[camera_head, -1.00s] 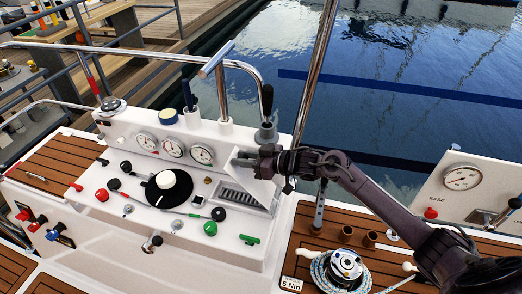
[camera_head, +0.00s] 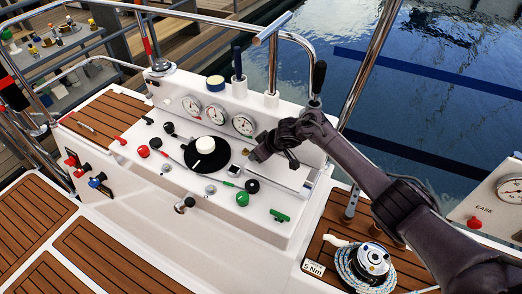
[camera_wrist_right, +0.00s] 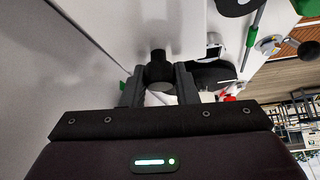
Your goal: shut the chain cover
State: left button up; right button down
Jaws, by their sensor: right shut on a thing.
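The chain cover (camera_head: 278,177) is a white plate on the right part of the white console, below the gauges. It lies low over the chain recess, and the slotted recess is mostly hidden. I cannot tell whether the plate is fully flush. My right gripper (camera_head: 257,155) reaches in from the right and is at the cover's left side. In the right wrist view its two fingers (camera_wrist_right: 159,88) are shut on a black round knob (camera_wrist_right: 158,68) that stands out from a white surface. My left gripper is in neither current view.
A black dial with a white hub (camera_head: 205,146) sits left of my gripper, with coloured knobs around it. A green lever (camera_head: 279,216) is in front of the cover. A black-handled lever (camera_head: 317,80) stands behind. A rope winch (camera_head: 371,262) is at the right.

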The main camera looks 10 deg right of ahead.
jog(key=shift+a+f, duration=0.1)
jog(key=shift+f, duration=0.5)
jog(key=c, duration=1.1)
grip_release()
jog(key=shift+p+v, duration=0.35)
jog(key=shift+v, duration=3.5)
